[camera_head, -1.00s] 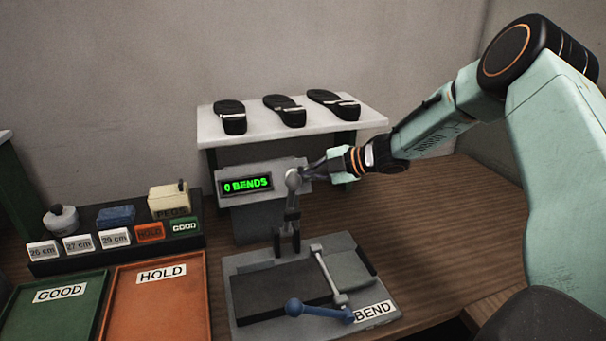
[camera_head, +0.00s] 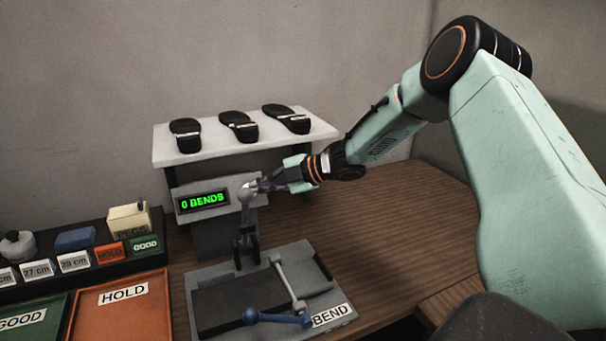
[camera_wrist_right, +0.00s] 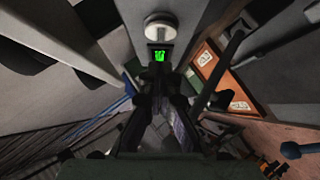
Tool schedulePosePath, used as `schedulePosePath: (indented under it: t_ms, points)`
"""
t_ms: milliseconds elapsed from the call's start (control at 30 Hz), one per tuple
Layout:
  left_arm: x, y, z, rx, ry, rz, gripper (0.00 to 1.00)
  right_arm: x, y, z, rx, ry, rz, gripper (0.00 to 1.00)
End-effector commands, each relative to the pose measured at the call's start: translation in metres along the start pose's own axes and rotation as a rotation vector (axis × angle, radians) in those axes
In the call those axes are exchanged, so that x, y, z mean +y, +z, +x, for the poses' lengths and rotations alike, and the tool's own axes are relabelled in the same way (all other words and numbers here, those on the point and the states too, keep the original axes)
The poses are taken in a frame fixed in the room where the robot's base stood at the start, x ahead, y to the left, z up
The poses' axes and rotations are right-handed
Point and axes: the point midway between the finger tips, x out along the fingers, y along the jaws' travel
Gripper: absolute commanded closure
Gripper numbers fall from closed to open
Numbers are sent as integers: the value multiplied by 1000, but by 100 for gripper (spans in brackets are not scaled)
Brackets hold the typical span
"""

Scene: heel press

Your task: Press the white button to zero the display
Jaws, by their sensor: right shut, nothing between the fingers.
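The display (camera_head: 204,201) reads "0 BENDS" in green on the front of a grey box. The round white button (camera_wrist_right: 160,27) shows at the top of the right wrist view, with the green display (camera_wrist_right: 159,56) below it. My right gripper (camera_head: 259,186) is shut and empty, its fingertips at the right side of the display box. In the head view the tips overlap a pale round knob there, and I cannot tell whether they touch the button. The closed fingers also show in the wrist view (camera_wrist_right: 160,85), below the button. My left gripper is not in view.
The press (camera_head: 330,283) with its blue-knobbed lever (camera_head: 277,318) stands in front of the display. A white shelf (camera_head: 230,154) with three black soles is behind. The orange HOLD tray (camera_head: 115,320) and green GOOD tray (camera_head: 45,306) lie left. Bare table is to the right.

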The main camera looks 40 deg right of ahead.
Motion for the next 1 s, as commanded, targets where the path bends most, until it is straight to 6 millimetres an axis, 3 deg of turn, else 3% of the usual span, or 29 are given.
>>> schedulePosePath:
  t_ms: [500,733,1000]
  points:
    - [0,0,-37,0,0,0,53,7,-1,-77,2,5,3,100]
    - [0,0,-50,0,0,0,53,5,0,-95,0,3,2,100]
    - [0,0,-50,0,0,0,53,1,0,-99,1,1,0,100]
